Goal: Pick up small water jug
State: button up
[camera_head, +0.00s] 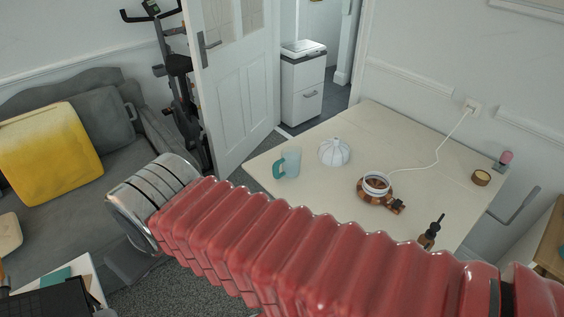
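A small translucent teal jug (291,161) with a darker teal handle on its left stands upright near the left edge of a pale table (342,194). It looks like the water jug; I cannot tell what is inside. Nothing touches it. My red ribbed arm crosses the foreground below it, with a silver joint at its left end. I cannot make out my gripper in this view.
On the table are a white ribbed dome (334,152), a brown ring-shaped object (379,189) with a white cord, a tape roll (481,178), a pink-topped item (504,160) and a dark tool (430,232). A grey sofa (105,118) stands left, beside an open door (240,95).

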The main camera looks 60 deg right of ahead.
aim_at(290, 161)
jog(key=z, duration=0.6)
jog(key=i, duration=0.9)
jog(key=z, duration=0.65)
